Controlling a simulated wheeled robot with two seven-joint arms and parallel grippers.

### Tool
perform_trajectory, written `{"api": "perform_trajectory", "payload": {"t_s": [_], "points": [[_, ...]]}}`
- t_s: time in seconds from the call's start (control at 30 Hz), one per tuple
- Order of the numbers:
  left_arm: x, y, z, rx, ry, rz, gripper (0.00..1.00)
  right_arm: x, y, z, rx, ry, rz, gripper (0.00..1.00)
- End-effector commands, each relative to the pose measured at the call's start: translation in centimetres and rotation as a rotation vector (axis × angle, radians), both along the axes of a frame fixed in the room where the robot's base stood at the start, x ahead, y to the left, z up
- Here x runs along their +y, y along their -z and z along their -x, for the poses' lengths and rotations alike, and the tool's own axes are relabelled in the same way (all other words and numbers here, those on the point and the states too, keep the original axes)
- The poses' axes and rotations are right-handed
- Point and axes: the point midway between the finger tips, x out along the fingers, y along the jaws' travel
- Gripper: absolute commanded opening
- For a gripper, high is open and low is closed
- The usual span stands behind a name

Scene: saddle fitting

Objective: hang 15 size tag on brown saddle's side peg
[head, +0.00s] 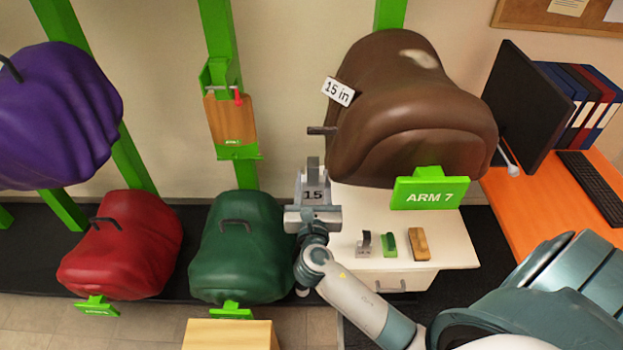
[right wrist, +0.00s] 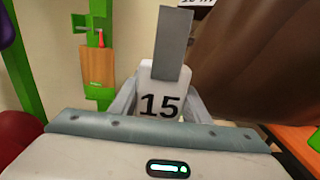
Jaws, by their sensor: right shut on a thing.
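The brown saddle (head: 415,110) sits on its green stand at the upper right, with a white "15 in" label (head: 338,91) on its left edge. Its dark side peg (head: 322,131) sticks out to the left below that label, with nothing hanging on it. My right gripper (head: 313,212) is shut on the size tag (head: 314,195), marked 15, and holds it upright below the peg. In the right wrist view the tag (right wrist: 160,105) stands between the fingers, with a grey strip rising above it. The saddle (right wrist: 255,60) fills the right there; the peg is not clear. My left gripper is out of view.
A green sign reading ARM 7 (head: 431,193) is in front of the saddle. A white cabinet (head: 450,245) below carries several small items. Green (head: 238,255), red (head: 125,245) and purple (head: 55,115) saddles stand left. A monitor (head: 525,105) is at right.

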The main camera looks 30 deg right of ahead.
Motion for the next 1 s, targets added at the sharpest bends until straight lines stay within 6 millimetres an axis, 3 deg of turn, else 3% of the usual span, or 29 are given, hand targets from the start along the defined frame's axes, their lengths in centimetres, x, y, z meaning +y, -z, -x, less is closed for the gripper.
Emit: {"api": "perform_trajectory", "payload": {"t_s": [0.47,1.0], "points": [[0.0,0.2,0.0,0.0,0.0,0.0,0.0,-0.2,0.0,-0.3,-0.001,0.0,0.001,0.19],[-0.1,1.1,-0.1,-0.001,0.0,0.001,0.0,-1.7,0.1,-2.8,-0.002,0.0,0.001,0.19]]}}
